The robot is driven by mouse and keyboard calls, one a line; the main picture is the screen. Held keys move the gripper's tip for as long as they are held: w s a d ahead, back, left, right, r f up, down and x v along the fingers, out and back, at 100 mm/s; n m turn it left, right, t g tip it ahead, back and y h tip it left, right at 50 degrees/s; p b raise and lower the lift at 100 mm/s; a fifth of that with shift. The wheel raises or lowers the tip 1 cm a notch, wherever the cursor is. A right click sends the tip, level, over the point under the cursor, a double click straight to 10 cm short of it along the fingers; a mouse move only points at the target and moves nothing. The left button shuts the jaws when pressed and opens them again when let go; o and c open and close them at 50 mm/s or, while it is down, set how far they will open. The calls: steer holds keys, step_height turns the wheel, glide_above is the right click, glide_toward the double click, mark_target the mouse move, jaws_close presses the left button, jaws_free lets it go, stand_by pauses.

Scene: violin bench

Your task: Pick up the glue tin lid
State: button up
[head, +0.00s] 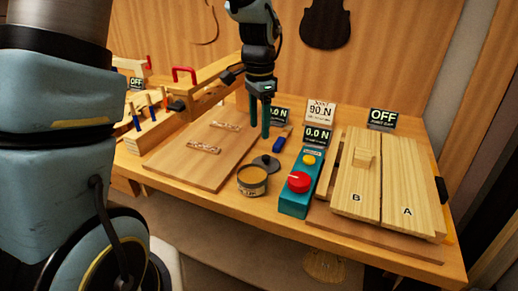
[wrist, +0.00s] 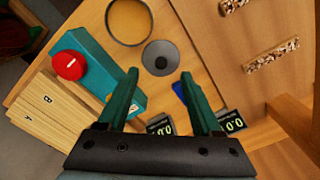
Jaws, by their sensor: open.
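The glue tin lid (head: 266,163) is a dark grey disc with a small raised knob, lying flat on the bench just behind the open glue tin (head: 252,181). In the wrist view the lid (wrist: 161,57) lies beyond my fingertips, roughly midway between them, and next to the tin (wrist: 130,20), which shows amber contents. My gripper (head: 266,134) points down above the bench, with its two teal fingers apart. In the wrist view my gripper (wrist: 160,75) is open with nothing between its fingers.
A teal box with a red knob (head: 299,182) stands right of the tin. Boards A (head: 408,190) and B (head: 358,185) lie farther right. A brown board (head: 200,155) with two patterned strips lies left. A blue item (head: 279,145) and small displays stand near the lid.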

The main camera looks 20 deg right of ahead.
mark_target(266, 156)
steer(key=shift+m, duration=0.5)
steer(key=f, duration=0.1)
steer(key=d+f, duration=0.1)
steer(key=f, duration=0.1)
steer(key=d+f+p, duration=0.1)
steer(key=shift+w+f, duration=0.15)
steer(key=shift+f, duration=0.2)
steer(key=shift+w+d+f+p, duration=0.15)
steer(key=shift+f+p, duration=0.5)
steer(key=shift+f, duration=0.85)
steer(key=shift+w+a+f+p, duration=0.1)
steer(key=shift+f+p, duration=0.5)
steer(key=shift+f, duration=0.9)
steer(key=shift+d, duration=0.1)
jaws_close()
